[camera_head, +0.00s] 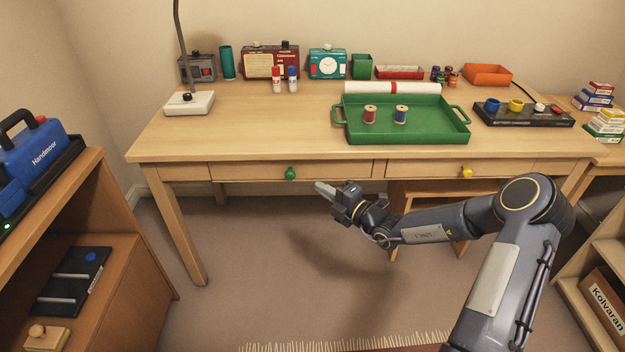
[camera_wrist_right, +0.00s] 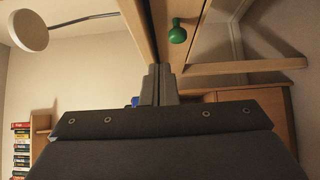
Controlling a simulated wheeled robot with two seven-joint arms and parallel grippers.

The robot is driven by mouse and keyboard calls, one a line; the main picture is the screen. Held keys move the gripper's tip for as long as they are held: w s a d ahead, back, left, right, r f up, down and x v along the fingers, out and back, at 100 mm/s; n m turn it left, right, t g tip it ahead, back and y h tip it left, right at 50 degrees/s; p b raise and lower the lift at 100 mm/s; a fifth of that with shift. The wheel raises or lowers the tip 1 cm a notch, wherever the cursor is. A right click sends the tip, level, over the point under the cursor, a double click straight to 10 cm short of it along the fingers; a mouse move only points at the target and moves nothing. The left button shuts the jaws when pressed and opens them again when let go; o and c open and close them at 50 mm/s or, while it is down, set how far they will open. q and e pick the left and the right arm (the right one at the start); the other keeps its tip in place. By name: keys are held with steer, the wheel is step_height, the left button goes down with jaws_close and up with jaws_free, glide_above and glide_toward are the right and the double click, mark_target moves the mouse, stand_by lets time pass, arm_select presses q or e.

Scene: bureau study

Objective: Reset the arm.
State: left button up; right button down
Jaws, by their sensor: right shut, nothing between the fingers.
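My right arm comes in from the lower right in the head view. Its gripper (camera_head: 326,191) is in front of the desk, a little below the drawer fronts. The fingers point left, are shut and hold nothing. In the right wrist view the closed fingers (camera_wrist_right: 159,84) are at the middle. The green drawer knob (camera_head: 290,173) is up and to the left of the fingertips, apart from them; it also shows in the right wrist view (camera_wrist_right: 177,32). My left gripper is not in either view.
The desk (camera_head: 250,120) holds a green tray (camera_head: 430,131) with two thread spools, a lamp base (camera_head: 189,103) and a cup rack (camera_head: 525,116). A yellow knob (camera_head: 466,172) is on the right drawer. A shelf (camera_head: 120,265) stands at left. Floor in front is open.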

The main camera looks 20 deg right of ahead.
steer(key=s+a+r+n+g+y, duration=0.1)
steer(key=s+a+r+n+g, duration=0.45)
steer(key=s+n, duration=0.65)
steer(key=s+a+r+n+g+y, duration=0.2)
steer(key=s+a+r+n+g, duration=0.45)
steer(key=n, duration=0.85)
steer(key=s+d+f+n+t+h, duration=0.15)
steer(key=s+d+n+h, duration=0.3)
steer(key=s+n, duration=0.55)
steer(key=s+d+f+n+t+h, duration=0.15)
steer(key=s+d+n+h, duration=0.3)
steer(key=s+n, duration=0.5)
step_height(320, 180, up, 20)
steer(key=g+p, duration=0.1)
steer(key=p, duration=1.9)
steer(key=shift+s+d+y+p, duration=0.2)
steer(key=shift+d+y+p, duration=0.2)
steer(key=shift+d, duration=0.05)
steer(key=shift+r, duration=0.1)
